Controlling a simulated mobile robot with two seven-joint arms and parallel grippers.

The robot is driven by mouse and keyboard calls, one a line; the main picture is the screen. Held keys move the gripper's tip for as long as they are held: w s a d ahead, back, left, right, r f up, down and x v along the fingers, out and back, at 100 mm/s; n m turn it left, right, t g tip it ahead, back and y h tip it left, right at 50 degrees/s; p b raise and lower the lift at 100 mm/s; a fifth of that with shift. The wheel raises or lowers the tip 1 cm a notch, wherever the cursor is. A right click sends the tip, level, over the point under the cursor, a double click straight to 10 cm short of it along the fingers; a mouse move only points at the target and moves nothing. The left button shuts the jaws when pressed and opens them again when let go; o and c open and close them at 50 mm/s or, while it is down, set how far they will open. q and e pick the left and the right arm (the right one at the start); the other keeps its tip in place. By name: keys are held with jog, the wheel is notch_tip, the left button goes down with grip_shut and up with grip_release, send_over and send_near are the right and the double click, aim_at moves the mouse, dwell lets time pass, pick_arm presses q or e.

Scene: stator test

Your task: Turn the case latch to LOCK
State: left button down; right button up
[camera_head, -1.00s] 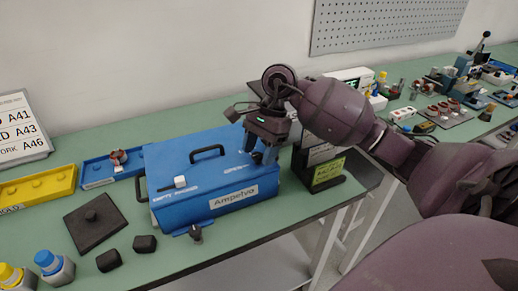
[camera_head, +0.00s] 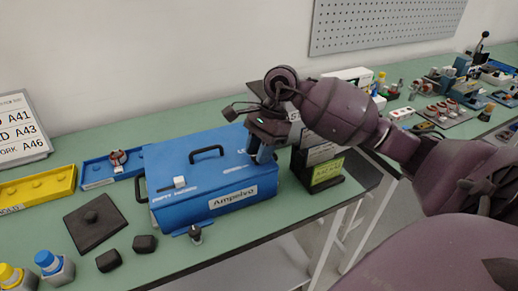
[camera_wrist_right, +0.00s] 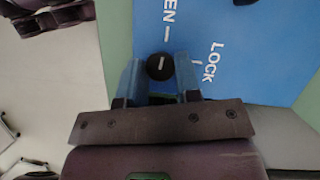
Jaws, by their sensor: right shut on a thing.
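The blue case (camera_head: 235,178) with "Ampelvo" on its front stands on the green bench in the head view. The case latch is a black round knob (camera_wrist_right: 160,66) with a white line, on the blue top in the right wrist view. Its line lies nearer the OPEN mark (camera_wrist_right: 167,32) than the LOCK mark (camera_wrist_right: 195,62). My right gripper (camera_head: 262,156) reaches down at the right end of the case. Its blue fingers (camera_wrist_right: 160,78) are shut on the knob, one on each side. In the head view the gripper hides the knob. My left gripper is not in view.
A black stand with a yellow-green label (camera_head: 327,171) is close to the right of the case. The case's black handle (camera_head: 206,150) rises from the top. A blue tray (camera_head: 98,183), a yellow tray (camera_head: 40,190) and a dark plate (camera_head: 95,228) lie to the left.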

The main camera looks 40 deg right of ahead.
jog(key=m, duration=0.2)
jog(key=m+t+p, duration=0.1)
jog(key=m, duration=0.1)
jog(key=shift+s+r+t, duration=0.15)
jog(key=shift+t, duration=0.15)
jog(key=m, duration=0.2)
jog(key=m+t+h+p, duration=0.1)
jog(key=m, duration=0.2)
jog(key=shift+t, duration=0.3)
jog(key=m+h+p, duration=0.1)
jog(key=m, duration=0.1)
jog(key=shift+s+a+m+t, duration=0.1)
jog(key=shift+a+m+t, duration=0.05)
jog(key=shift+m+t, duration=0.2)
jog(key=m+h+p, duration=0.1)
jog(key=m, duration=0.2)
jog(key=shift+t, duration=0.25)
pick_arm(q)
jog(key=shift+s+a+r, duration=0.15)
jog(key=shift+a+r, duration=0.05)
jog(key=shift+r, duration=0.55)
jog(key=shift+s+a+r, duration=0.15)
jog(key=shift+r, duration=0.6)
pick_arm(e)
jog(key=shift+a+m+h, duration=0.1)
jog(key=shift+m+h, duration=0.2)
jog(key=shift+m, duration=0.55)
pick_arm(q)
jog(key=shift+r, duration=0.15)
